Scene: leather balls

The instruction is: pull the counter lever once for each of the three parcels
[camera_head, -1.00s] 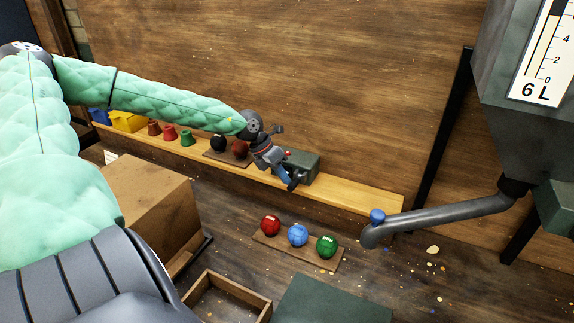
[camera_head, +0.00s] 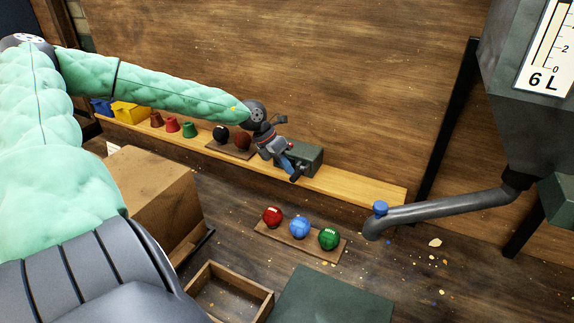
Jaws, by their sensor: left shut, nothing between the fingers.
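A dark green box (camera_head: 310,160), which looks like the counter, sits on the wooden wall shelf. Its lever cannot be made out clearly; my gripper covers part of the box's front. My left gripper (camera_head: 294,175) is shut and empty, at the front left of the box; I cannot tell whether it touches anything. A brown cardboard box (camera_head: 150,190) stands at the left below my arm; it may be a parcel, but three parcels cannot be picked out. My right gripper is out of view.
Red, blue and green balls (camera_head: 300,228) sit on a low board. Dark and brown balls (camera_head: 242,140), small coloured cups (camera_head: 172,125) and bins (camera_head: 130,113) line the shelf (camera_head: 350,188). A hopper (camera_head: 520,110) with a spout pipe (camera_head: 450,205) stands right. An open wooden tray (camera_head: 267,299) lies in front.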

